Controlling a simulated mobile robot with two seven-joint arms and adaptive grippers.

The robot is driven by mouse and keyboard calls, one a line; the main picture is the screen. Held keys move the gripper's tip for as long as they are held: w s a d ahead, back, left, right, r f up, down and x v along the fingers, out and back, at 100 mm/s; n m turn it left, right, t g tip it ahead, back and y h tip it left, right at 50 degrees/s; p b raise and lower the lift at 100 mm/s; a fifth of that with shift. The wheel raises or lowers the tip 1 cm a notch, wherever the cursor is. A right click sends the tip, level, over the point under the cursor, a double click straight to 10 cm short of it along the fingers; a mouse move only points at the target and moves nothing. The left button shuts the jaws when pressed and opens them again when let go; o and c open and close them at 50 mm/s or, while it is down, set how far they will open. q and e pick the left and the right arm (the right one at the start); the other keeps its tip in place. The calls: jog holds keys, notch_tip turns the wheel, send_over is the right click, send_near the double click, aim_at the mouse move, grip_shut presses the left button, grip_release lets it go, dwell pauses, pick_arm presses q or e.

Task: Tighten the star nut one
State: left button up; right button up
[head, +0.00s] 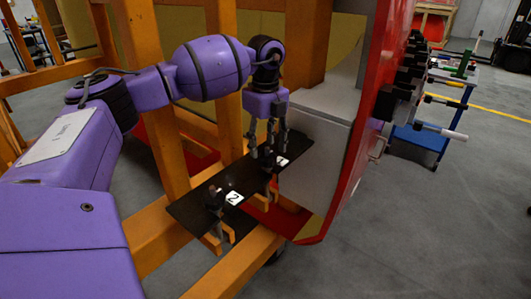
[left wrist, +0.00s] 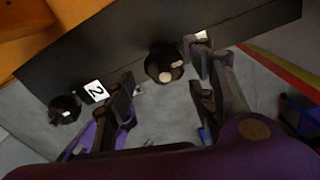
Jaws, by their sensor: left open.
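A black plate (head: 190,209) lies on the orange frame and carries two dark star nuts. The star nut beside the white "2" label (head: 233,198) stands at the plate's near-left end (head: 214,196); it also shows at the left of the left wrist view (left wrist: 65,108). The other star nut (left wrist: 165,63) sits beside a second white label (head: 282,161), which is partly hidden and unreadable. My left gripper (head: 267,158) points down over this second nut, fingers apart on either side. In the left wrist view the nut shows between the open fingertips; I cannot tell whether they touch it.
A red and grey nosecone panel (head: 318,150) stands close on the right of the gripper. Orange frame posts (head: 228,80) rise behind the plate.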

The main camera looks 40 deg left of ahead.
aim_at(265, 155)
pick_arm(q)
notch_tip(265, 155, down, 2)
jog(key=shift+f, duration=0.75)
jog(key=shift+c, duration=0.2)
jog(key=c, duration=1)
